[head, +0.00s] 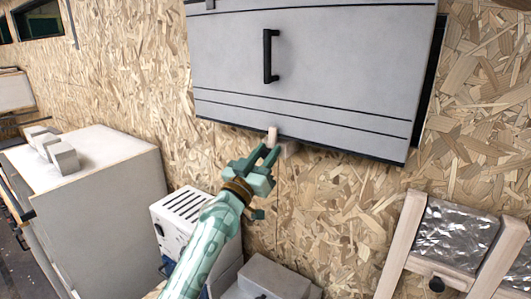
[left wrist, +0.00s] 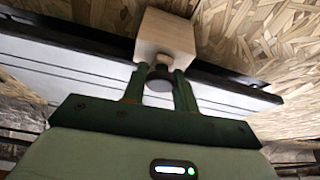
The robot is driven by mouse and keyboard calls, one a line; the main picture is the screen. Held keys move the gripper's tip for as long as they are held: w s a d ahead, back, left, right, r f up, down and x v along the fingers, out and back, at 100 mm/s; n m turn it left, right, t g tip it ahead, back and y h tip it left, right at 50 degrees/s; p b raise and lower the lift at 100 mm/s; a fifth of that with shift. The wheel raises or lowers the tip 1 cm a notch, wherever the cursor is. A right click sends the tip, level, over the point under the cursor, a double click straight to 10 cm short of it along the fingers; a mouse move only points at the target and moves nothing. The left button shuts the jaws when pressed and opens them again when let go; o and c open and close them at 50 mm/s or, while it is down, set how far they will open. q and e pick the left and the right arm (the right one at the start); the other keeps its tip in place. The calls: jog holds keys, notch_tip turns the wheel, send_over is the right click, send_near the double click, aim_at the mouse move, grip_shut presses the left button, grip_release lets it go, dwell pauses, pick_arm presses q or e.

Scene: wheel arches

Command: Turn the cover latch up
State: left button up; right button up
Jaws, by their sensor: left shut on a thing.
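The grey cover (head: 310,60) hangs on the chipboard wall, with a black bar handle (head: 268,56) on its front. The cover latch, a small pale wooden piece (head: 272,134), is at the cover's lower edge. In the left wrist view the latch (left wrist: 166,36) is a wooden block with a dark round knob below it. My left gripper (head: 267,154) reaches up from below to the latch. Its fingers (left wrist: 160,78) are shut around the knob end and partly hide it. Whether the latch is turned is hard to tell. My right gripper is not in view.
A pale cabinet (head: 100,195) with several grey blocks on top stands at the left. A wooden frame with a foil panel (head: 455,237) leans at the right.

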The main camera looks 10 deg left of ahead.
pick_arm(q)
jog(key=shift+r+n+y+p, duration=0.1)
jog(key=shift+n+y+p, duration=0.35)
jog(key=shift+n, duration=0.25)
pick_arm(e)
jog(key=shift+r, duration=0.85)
pick_arm(q)
jog(key=o, duration=1)
jog(key=shift+c, duration=0.2)
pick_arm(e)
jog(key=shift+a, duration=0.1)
pick_arm(q)
jog(key=b+v, duration=0.2)
jog(key=v, duration=1.4)
jog(key=shift+f+b, duration=0.25)
jog(key=shift+b, duration=0.1)
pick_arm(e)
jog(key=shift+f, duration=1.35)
pick_arm(q)
jog(key=shift+a, duration=0.1)
